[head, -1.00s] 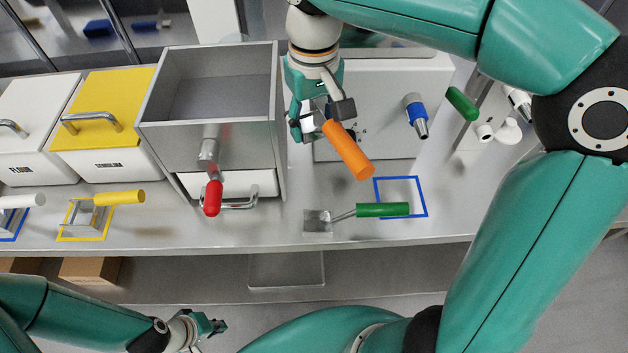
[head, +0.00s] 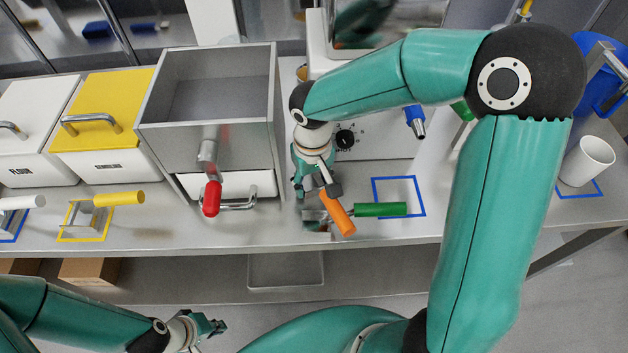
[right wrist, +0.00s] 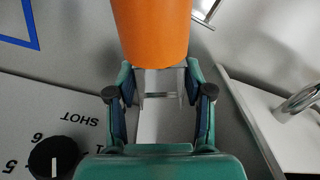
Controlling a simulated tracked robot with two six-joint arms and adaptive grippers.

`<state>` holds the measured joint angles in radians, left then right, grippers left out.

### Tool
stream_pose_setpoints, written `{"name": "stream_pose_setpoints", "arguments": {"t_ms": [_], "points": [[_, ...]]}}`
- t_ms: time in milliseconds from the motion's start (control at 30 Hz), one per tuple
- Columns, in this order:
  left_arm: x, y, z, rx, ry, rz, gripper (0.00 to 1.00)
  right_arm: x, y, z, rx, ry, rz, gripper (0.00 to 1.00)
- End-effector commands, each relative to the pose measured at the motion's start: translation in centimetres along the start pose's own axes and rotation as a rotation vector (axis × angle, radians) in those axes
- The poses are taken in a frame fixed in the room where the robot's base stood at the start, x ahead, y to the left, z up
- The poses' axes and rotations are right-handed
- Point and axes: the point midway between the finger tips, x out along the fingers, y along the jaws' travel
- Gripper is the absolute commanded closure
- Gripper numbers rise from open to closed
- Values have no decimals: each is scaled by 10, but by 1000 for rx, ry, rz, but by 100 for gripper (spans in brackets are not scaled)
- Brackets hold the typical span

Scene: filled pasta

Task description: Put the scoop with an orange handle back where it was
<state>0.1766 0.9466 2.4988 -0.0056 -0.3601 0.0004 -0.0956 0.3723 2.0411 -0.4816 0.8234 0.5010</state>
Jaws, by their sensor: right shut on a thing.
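My right gripper (head: 318,186) is shut on the orange-handled scoop (head: 341,216), low near the counter's front half. Its orange handle (right wrist: 152,30) fills the top of the right wrist view, between and beyond the fingers (right wrist: 160,88). The handle points down and right in the head view, just above or beside the green-handled scoop (head: 380,210); contact cannot be told. The orange scoop's bowl is largely hidden by the gripper. My left gripper (head: 212,327) is empty at the lower left, away from the counter; its opening is unclear.
The grey bin with a red handle (head: 212,198) stands left of my right gripper. A machine with a knob (head: 346,138) stands behind. A white cup (head: 590,160) is at right, a yellow-handled scoop (head: 120,198) at left.

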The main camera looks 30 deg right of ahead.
Motion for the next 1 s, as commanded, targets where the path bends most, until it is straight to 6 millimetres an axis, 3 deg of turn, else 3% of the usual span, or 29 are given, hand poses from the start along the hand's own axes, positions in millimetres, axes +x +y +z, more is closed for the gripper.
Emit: {"name": "stream_pose_setpoints", "arguments": {"t_ms": [367, 400, 533, 1000], "points": [[1, 0, 0, 0, 0, 0, 100, 7, 0, 0, 0, 2, -1, 83], [2, -1, 0, 0, 0, 0, 100, 8, 0, 0, 0, 1, -1, 47], [1, 0, 0, 0, 0, 0, 100, 7, -1, 0, -1, 1, -1, 25], [0, 0, 0, 0, 0, 0, 100, -1, -1, -1, -1, 4, -1, 23]]}}
